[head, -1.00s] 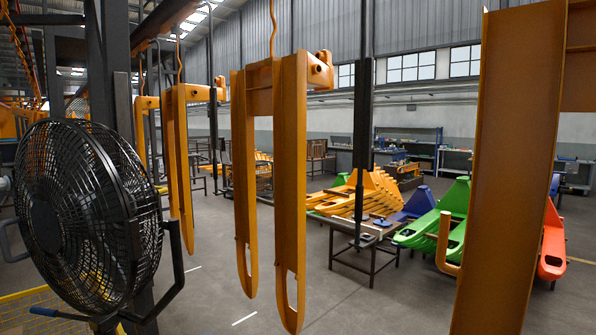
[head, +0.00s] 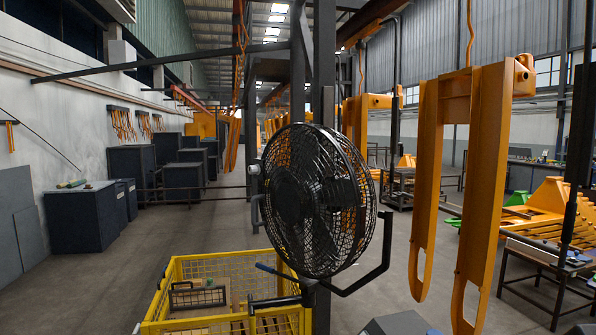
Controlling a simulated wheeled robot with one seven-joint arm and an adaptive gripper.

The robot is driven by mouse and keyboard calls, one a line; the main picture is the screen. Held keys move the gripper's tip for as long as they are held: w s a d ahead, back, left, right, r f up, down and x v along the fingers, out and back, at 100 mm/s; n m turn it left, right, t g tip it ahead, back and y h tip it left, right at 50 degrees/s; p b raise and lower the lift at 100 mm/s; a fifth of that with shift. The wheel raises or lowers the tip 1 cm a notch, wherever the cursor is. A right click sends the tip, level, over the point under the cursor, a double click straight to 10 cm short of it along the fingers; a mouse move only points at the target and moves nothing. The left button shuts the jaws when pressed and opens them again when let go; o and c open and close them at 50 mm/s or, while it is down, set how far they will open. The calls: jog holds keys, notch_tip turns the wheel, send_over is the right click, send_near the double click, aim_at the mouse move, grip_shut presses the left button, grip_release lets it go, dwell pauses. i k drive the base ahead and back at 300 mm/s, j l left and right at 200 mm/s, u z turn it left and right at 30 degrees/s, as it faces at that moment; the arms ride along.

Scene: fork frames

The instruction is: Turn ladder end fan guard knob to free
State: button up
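The black fan (head: 318,205) stands at the middle of the head view, mounted on a dark upright post (head: 323,70). Its round wire guard faces left and toward me, with the dark hub inside. A black bent handle or bracket (head: 385,255) sticks out on the right side of the fan. I cannot make out a separate guard knob on it, nor tell which part is the ladder end. My gripper is not in view.
A yellow mesh crate (head: 215,265) stands below and left of the fan. Orange fork frames (head: 487,180) hang close on the right. Dark cabinets (head: 85,218) line the left wall. The floor (head: 130,285) between the cabinets and crate is clear.

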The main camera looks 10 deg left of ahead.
aim_at(252, 169)
jog(key=u, duration=0.75)
jog(key=i+j+z, duration=0.3)
jog(key=i+j, duration=0.85)
